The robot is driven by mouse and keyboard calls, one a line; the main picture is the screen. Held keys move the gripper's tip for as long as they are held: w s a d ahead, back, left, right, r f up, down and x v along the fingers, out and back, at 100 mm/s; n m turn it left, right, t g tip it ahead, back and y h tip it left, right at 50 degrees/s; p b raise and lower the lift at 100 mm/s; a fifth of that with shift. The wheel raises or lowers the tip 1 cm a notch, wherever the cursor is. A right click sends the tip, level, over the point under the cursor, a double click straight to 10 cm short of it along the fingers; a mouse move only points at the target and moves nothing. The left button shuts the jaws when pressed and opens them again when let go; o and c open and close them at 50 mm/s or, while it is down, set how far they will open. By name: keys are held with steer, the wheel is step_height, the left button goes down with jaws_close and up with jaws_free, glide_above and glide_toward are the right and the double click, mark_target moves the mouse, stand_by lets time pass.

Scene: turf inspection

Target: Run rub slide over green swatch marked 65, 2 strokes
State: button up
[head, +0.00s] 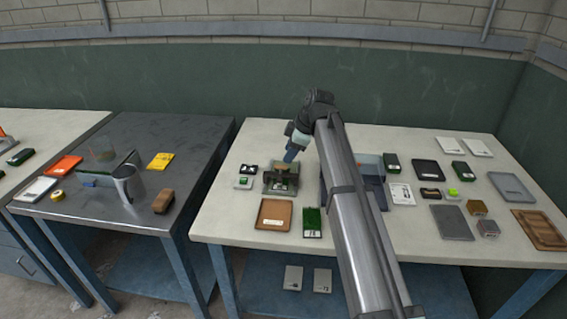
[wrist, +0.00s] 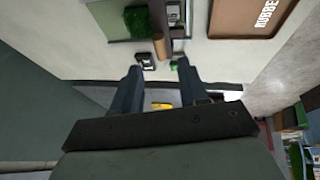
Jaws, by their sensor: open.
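My gripper (head: 290,155) is open and empty, its fingers pointing down above a dark framed stand (head: 281,187) on the pale table. In the wrist view, the two spread fingers (wrist: 158,78) have a small black-and-white block (wrist: 146,61) and a small green piece (wrist: 174,63) near their tips. A short brown piece (wrist: 160,47) lies just beyond, beside a green turf patch (wrist: 138,22). A green swatch with a white label (head: 312,222) lies at the table's front. More green swatches lie to the right (head: 391,162). I cannot read 65 on any, nor tell which piece is the rub slide.
My arm hides the table's middle. A steel table (head: 120,215) stands left, across a gap.

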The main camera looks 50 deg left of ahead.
mark_target(282, 166)
steer(key=shift+x, duration=3.15)
jaws_close()
